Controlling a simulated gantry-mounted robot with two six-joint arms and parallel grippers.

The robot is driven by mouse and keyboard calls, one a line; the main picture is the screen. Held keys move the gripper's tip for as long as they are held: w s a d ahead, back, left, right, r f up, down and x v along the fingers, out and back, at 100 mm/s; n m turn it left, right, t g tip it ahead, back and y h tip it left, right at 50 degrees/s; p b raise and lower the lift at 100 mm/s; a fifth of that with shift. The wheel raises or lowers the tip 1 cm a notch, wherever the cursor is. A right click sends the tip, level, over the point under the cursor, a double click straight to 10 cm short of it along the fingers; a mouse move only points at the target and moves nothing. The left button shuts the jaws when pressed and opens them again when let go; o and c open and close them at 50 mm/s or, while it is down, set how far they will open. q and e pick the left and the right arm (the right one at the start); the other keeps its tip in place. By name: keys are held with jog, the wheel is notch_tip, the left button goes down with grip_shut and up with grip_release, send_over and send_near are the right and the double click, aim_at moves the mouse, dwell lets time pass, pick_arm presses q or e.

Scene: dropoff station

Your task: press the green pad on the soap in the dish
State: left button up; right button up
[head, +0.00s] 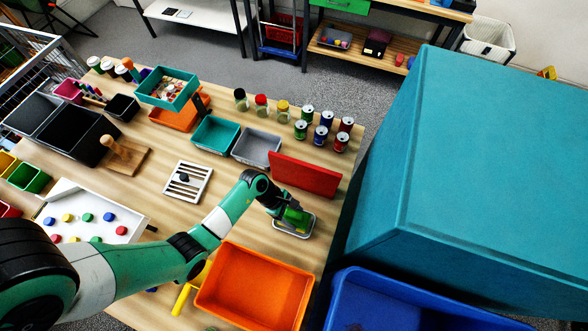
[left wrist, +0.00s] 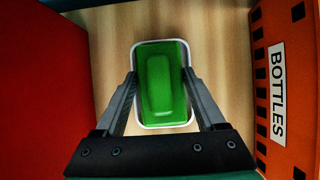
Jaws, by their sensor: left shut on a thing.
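The green pad (head: 296,217) is between the fingers of my left gripper (head: 284,211), which is shut on it. In the left wrist view the green pad (left wrist: 162,85) has a finger at each side and a raised bar along its middle. It lies within the outline of a small dish with a pale rim (left wrist: 166,127). In the head view the dish (head: 292,234) stands on the table under the gripper. The soap is hidden, and I cannot tell whether the pad touches it. My right gripper is not in view.
A red panel (head: 304,175) stands just behind the dish. An orange crate (head: 255,288), labelled BOTTLES in the left wrist view, stands in front of it. A grey bin (head: 257,148) and several cans (head: 321,132) are farther back. The table edge is close on the right.

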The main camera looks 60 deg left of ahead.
aim_at(300, 216)
pick_arm(q)
jog(key=shift+f+b, duration=0.4)
jog(key=shift+f, duration=0.1)
dwell(0.6)
jog(key=shift+f, duration=0.1)
dwell(1.0)
notch_tip(300, 216, up, 7)
jog(key=p, duration=0.8)
dwell(0.4)
notch_tip(300, 216, up, 7)
jog(key=p, duration=0.6)
jog(key=shift+f, duration=0.45)
